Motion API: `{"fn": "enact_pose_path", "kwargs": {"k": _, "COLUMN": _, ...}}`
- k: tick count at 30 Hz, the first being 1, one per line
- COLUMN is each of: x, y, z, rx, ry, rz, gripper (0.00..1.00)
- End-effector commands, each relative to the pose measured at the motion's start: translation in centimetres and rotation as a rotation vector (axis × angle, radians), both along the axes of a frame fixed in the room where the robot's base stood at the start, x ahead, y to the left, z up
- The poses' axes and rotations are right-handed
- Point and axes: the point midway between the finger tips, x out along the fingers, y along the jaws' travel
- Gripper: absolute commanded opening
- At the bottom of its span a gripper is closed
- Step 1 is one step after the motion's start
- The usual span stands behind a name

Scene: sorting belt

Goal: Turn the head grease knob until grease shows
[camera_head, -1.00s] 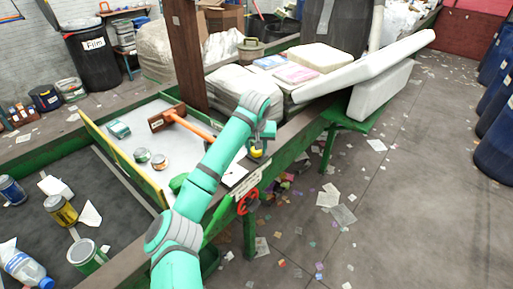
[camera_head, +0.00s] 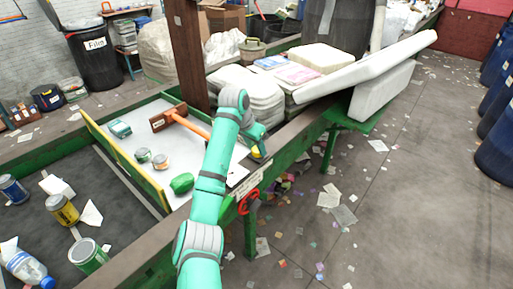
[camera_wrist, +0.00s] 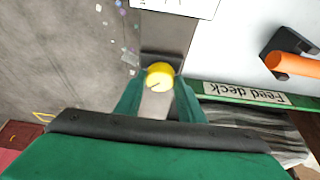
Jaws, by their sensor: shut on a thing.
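The yellow head grease knob (camera_wrist: 160,77) sits in the middle of the wrist view, with a dark mark line on its round face. My gripper (camera_wrist: 159,86) has a green finger on either side of it and is shut on it. In the head view only a little yellow of the knob (camera_head: 257,153) shows under my gripper (camera_head: 258,146), at the right edge of the feed deck. What lies behind and under the knob is mostly hidden.
A red handwheel (camera_head: 248,201) is on the green frame just below. A mattress (camera_head: 375,65) leans behind. The floor at right is open, with scraps.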

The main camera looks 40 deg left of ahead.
Motion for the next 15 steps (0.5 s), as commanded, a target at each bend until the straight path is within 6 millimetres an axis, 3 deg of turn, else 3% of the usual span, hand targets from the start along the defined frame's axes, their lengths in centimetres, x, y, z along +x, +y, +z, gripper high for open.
{"fn": "enact_pose_path", "kwargs": {"k": 15, "x": -0.04, "y": 0.18, "z": 0.06, "rx": 0.001, "ry": 0.000, "rz": -0.079, "gripper": 0.13}}
